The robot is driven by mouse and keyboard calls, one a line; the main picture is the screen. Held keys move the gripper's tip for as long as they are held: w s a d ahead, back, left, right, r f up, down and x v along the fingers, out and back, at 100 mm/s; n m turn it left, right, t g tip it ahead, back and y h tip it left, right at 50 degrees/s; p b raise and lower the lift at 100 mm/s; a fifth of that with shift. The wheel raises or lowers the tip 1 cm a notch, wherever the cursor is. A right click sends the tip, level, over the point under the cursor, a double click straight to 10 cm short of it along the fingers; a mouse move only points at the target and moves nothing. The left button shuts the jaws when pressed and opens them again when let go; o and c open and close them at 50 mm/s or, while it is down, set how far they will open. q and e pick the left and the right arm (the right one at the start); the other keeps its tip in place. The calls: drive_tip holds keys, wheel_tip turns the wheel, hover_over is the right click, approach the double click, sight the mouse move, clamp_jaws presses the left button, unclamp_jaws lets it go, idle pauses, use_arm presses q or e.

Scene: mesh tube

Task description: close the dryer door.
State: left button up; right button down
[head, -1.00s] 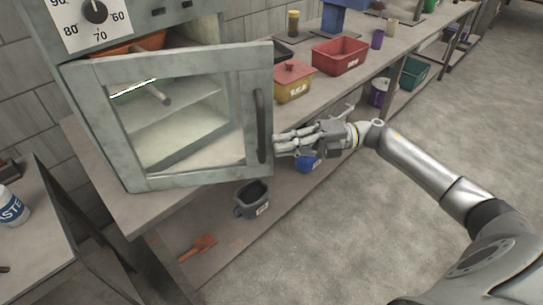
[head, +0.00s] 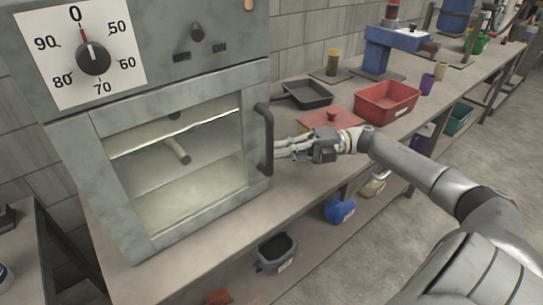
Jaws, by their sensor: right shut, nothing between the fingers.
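The dryer (head: 165,40) is a grey metal cabinet at the left, with a dial and a switch on its upper panel. Its glass-windowed door (head: 160,247) now lies flush or nearly flush against the front; I cannot tell whether a small gap is left. A dark vertical handle (head: 265,138) is on the door's right side. My right gripper (head: 283,150) is shut and empty, with its fingertips just right of the handle, touching or very near it. My left gripper is not in view.
A dark container (head: 274,253) and a blue one (head: 339,210) sit on the lower shelf. Open floor lies at the right.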

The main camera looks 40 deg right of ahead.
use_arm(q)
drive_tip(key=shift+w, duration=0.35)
use_arm(e)
drive_tip(key=shift+w, duration=0.45)
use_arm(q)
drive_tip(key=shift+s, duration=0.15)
use_arm(e)
drive_tip(key=shift+s+d, duration=0.1)
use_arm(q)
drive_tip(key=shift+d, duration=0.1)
use_arm(e)
drive_tip(key=v, duration=1.2)
